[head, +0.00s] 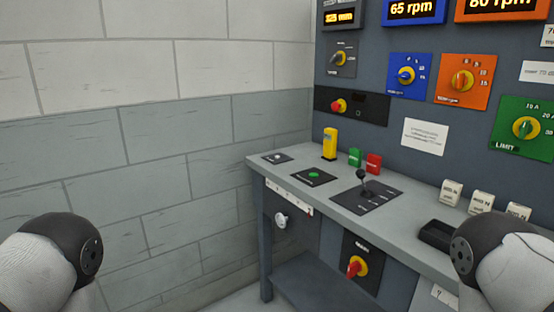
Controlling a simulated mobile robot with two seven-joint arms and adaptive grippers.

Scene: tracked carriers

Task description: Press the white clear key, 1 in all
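A small white round button (277,157) sits on a dark plate at the far left end of the grey desk (340,206). Its label is too small to read, so I cannot tell whether it is the clear key. Several white blocks with printed labels, one of them a white block (451,192), stand at the right of the desk; their print is not legible. My two arms show only as links at the lower left and lower right corners. Neither gripper is in view.
A green button (314,175), a yellow block (330,143), a green block (354,157), a red block (374,164) and a black lever (363,180) stand on the desk. A panel with knobs and displays rises behind. A brick wall (150,150) is at the left.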

